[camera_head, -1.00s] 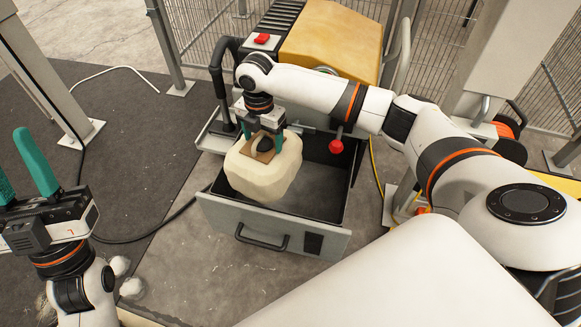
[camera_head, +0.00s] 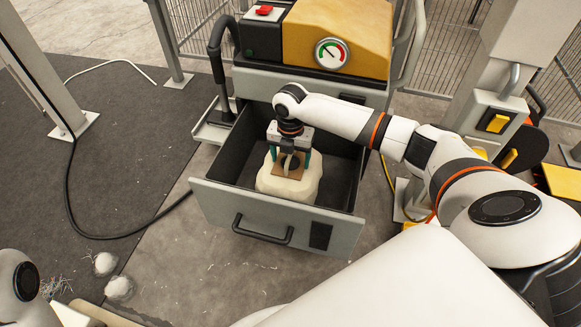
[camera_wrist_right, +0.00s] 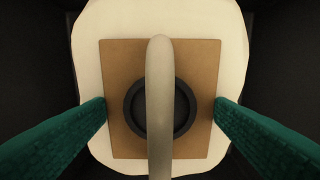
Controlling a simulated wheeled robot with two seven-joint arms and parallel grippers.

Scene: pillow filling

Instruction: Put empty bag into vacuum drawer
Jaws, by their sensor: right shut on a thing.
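The empty bag (camera_head: 289,188) is a cream, soft-looking block with a brown square patch (camera_head: 289,172) on top. It is upright inside the open grey vacuum drawer (camera_head: 220,195), below the rim level at the back; whether it rests on the drawer floor cannot be told. My right gripper (camera_head: 291,162) is above it, shut on the bag. In the right wrist view, its green fingers press the two sides of the brown patch (camera_wrist_right: 125,60), which has a black ring (camera_wrist_right: 135,105) and a cream strap (camera_wrist_right: 159,90) over it. My left gripper is out of view.
The vacuum machine (camera_head: 345,30) stands behind the drawer with a gauge (camera_head: 331,54) and a red button (camera_head: 264,10). Dark drawer floor is free to the right of the bag. White tufts (camera_head: 118,288) lie at lower left. A black hose (camera_head: 100,236) crosses the floor.

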